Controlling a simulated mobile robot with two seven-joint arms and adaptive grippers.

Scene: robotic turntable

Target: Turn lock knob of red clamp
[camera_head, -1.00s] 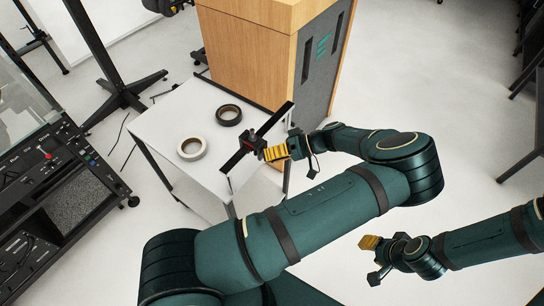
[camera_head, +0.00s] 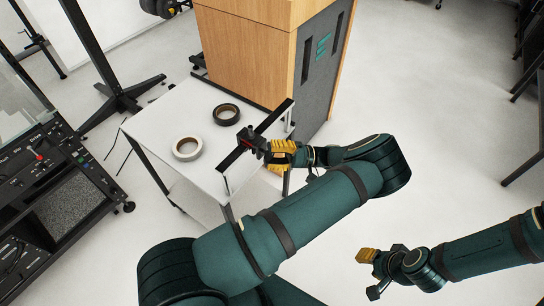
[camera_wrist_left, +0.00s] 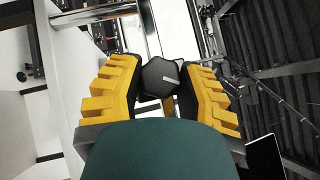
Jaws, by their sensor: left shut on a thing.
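The red clamp (camera_head: 246,143) is small and dark with a red part, mounted on a black rail (camera_head: 272,119) at the right edge of the white table. My left gripper (camera_head: 272,153) reaches it from the right with its yellow fingers beside the clamp. In the left wrist view a dark, faceted lock knob (camera_wrist_left: 160,77) with a pale line on its face sits between the two yellow fingers of my left gripper (camera_wrist_left: 161,84), which are shut on it. My right gripper (camera_head: 365,256) hangs over the floor, apart from the table; its finger gap is not clear.
A black equipment rack (camera_head: 65,185) is at left. Open floor lies to the right.

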